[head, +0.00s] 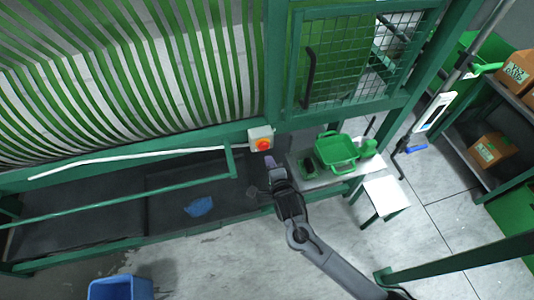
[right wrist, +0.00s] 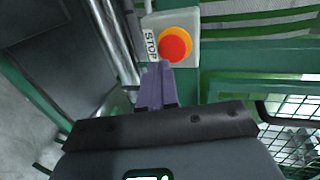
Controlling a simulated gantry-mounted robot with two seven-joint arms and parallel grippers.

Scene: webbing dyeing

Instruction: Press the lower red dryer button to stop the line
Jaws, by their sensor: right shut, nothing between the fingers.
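The red stop button (head: 263,144) sits on a pale box (head: 254,134) fixed to the green machine beam. In the right wrist view the red button (right wrist: 174,46) has an orange-yellow surround, and a STOP label (right wrist: 151,46) is beside it. My right gripper (head: 270,162) is shut and empty, just below the box in the head view. In the right wrist view its purple fingertips (right wrist: 155,88) point at the box's lower edge, below and slightly left of the button. Contact with the box cannot be told. My left gripper is not in view.
A green beam (head: 130,146) and a white rod (head: 140,155) run along the machine. A mesh door (head: 350,60) is at upper right. A table with a green tray (head: 336,151) stands right of my gripper. A blue bin (head: 120,288) is at lower left.

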